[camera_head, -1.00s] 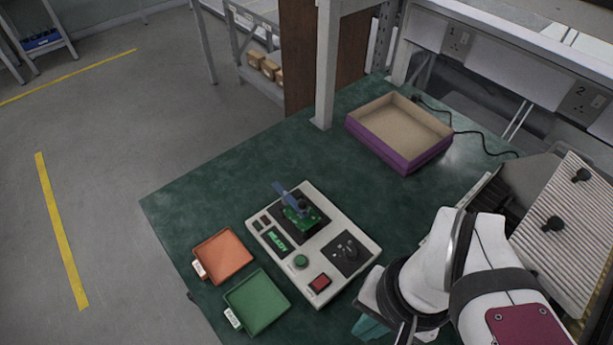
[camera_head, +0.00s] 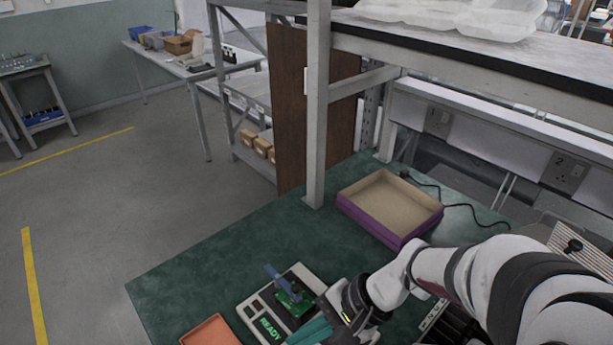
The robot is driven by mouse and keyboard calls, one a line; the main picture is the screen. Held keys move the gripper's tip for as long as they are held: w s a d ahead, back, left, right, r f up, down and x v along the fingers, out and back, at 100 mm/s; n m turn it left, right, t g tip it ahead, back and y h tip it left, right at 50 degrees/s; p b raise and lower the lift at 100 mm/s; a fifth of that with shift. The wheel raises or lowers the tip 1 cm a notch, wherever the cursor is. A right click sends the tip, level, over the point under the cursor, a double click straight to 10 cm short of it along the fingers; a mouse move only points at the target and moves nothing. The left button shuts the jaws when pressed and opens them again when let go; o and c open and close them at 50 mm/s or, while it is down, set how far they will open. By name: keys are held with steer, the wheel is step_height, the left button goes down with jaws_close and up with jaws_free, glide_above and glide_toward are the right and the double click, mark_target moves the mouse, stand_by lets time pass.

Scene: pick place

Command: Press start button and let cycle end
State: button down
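The white test station (camera_head: 301,271) sits on the green bench at the bottom of the view. Its display (camera_head: 270,328) reads READY in green. A blue lever (camera_head: 274,272) stands over a green circuit board (camera_head: 296,294) in the station's dark socket. My gripper (camera_head: 311,331), with teal fingers, reaches over the station's lower right part. The green and red buttons do not show; that part of the station is behind my gripper or below the picture's edge. Whether the fingers are open or shut is not clear.
An orange tray (camera_head: 211,332) is partly cut off at the bottom edge. A purple-sided open box (camera_head: 388,212) stands at the back right of the bench, with a black cable behind it. A grey post (camera_head: 317,110) rises at the bench's far edge. Bench between box and station is clear.

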steer(key=w+f+m+t+y, duration=0.1)
steer(key=w+f+m, duration=0.1)
steer(key=w+f, duration=0.2)
steer(key=shift+w+a, duration=0.4)
steer(key=shift+w, duration=0.35)
steer(key=shift+f, duration=4.35)
steer(key=shift+f, duration=0.15)
steer(key=shift+f, duration=0.3)
steer(key=shift+f, duration=0.4)
steer(key=shift+r, duration=0.85)
